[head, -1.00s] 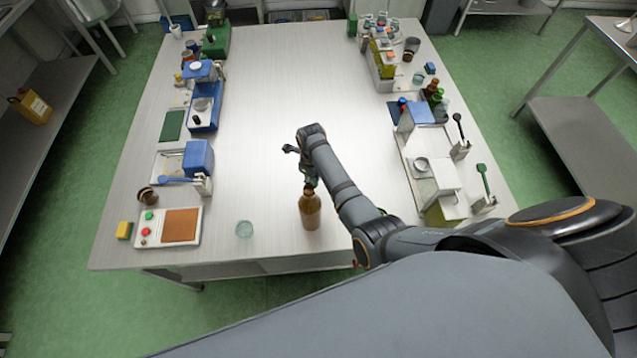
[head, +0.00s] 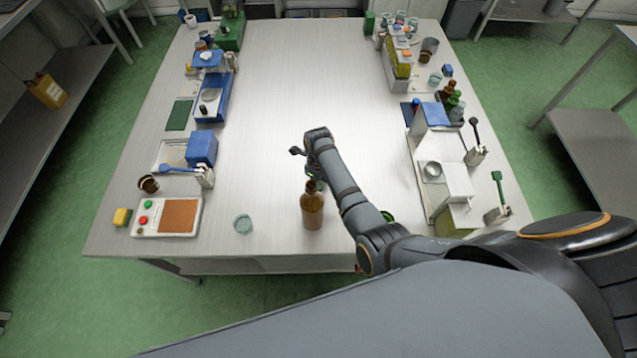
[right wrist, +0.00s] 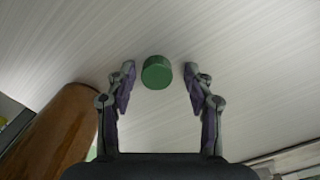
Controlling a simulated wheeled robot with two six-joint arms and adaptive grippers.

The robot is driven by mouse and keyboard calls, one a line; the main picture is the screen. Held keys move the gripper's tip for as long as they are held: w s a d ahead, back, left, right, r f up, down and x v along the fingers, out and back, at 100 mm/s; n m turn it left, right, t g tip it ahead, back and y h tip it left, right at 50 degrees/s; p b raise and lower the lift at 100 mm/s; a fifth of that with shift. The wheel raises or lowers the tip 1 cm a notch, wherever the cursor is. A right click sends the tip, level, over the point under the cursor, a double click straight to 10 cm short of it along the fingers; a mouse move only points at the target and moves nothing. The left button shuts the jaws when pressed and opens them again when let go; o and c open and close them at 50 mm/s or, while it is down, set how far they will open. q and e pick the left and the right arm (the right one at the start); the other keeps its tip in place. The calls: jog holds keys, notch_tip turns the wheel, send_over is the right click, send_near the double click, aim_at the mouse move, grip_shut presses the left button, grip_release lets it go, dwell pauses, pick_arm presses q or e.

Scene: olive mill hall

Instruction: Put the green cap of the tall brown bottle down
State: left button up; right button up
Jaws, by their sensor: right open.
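The tall brown bottle (head: 312,208) stands upright near the front edge of the table, without a cap on its neck as far as I can see. In the right wrist view its brown side (right wrist: 55,130) fills the lower left. The green cap (right wrist: 156,72) appears to rest on the pale table top, between and slightly beyond the fingertips. My right gripper (right wrist: 158,75) is open, a finger on each side of the cap with gaps. In the head view my right gripper (head: 317,183) is mostly hidden by my forearm, close by the bottle. My left gripper is out of view.
A clear glass (head: 243,224) stands left of the bottle. A white panel with a brown pad (head: 178,216) lies at the front left. Devices and bottles line both sides of the table (head: 268,120); its middle is clear. A small green thing (head: 388,215) shows beside my arm.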

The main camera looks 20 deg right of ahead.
aim_at(318, 185)
jog(key=shift+a+r, duration=0.1)
jog(key=shift+r, duration=0.15)
notch_tip(318, 185, up, 12)
jog(key=p, duration=1.1)
